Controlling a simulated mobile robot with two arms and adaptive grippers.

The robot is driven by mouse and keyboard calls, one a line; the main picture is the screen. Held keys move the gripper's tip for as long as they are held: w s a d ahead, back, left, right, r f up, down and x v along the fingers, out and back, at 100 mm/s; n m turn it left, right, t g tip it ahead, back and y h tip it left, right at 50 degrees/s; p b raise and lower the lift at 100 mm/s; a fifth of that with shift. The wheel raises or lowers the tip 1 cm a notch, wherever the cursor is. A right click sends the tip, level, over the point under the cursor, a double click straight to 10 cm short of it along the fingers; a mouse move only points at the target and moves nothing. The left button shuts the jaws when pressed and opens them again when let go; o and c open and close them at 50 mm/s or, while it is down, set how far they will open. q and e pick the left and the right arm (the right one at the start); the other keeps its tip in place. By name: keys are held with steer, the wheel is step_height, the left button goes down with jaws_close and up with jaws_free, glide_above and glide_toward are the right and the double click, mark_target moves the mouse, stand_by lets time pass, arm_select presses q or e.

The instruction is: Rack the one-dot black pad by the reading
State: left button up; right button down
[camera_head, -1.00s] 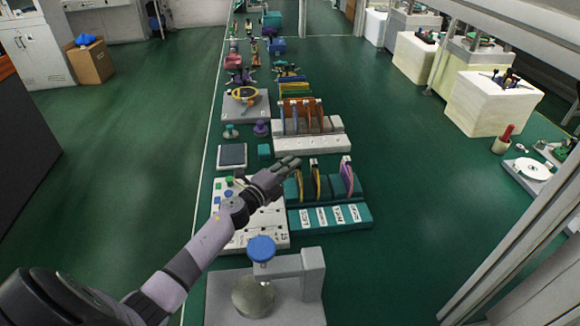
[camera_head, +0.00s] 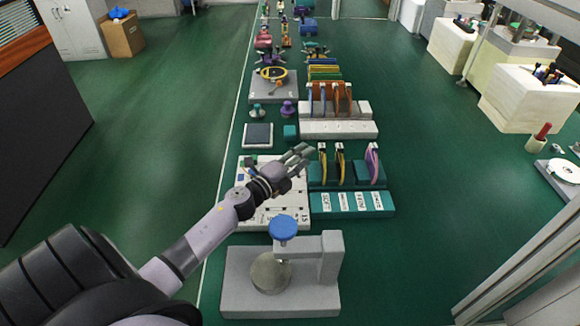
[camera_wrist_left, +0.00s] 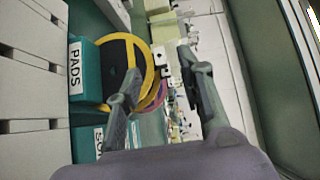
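A teal rack (camera_head: 358,176) holds upright, thin round pads: a yellow-rimmed pad (camera_head: 322,165), a second yellow-rimmed pad (camera_head: 340,165) and a purple one (camera_head: 372,165). White labels run along its front. My left gripper (camera_head: 302,157) is at the rack's left end. In the left wrist view my left gripper (camera_wrist_left: 163,88) has its fingers spread with nothing clearly between them. A black-faced pad (camera_wrist_left: 112,62) with a yellow rim stands in the rack close to one finger, which partly hides it. My right gripper is not in view.
A grey stand (camera_head: 232,285) with a blue knob (camera_head: 284,227) is in front. A white board (camera_head: 262,216) with coloured pieces lies under my left arm. A white rack (camera_head: 345,129) with brown pads stands behind the teal one. Green floor is clear at the left.

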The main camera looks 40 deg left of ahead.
arm_select(q)
steer(key=s, duration=0.6)
steer(key=shift+s+a, duration=0.2)
steer(key=shift+a, duration=0.25)
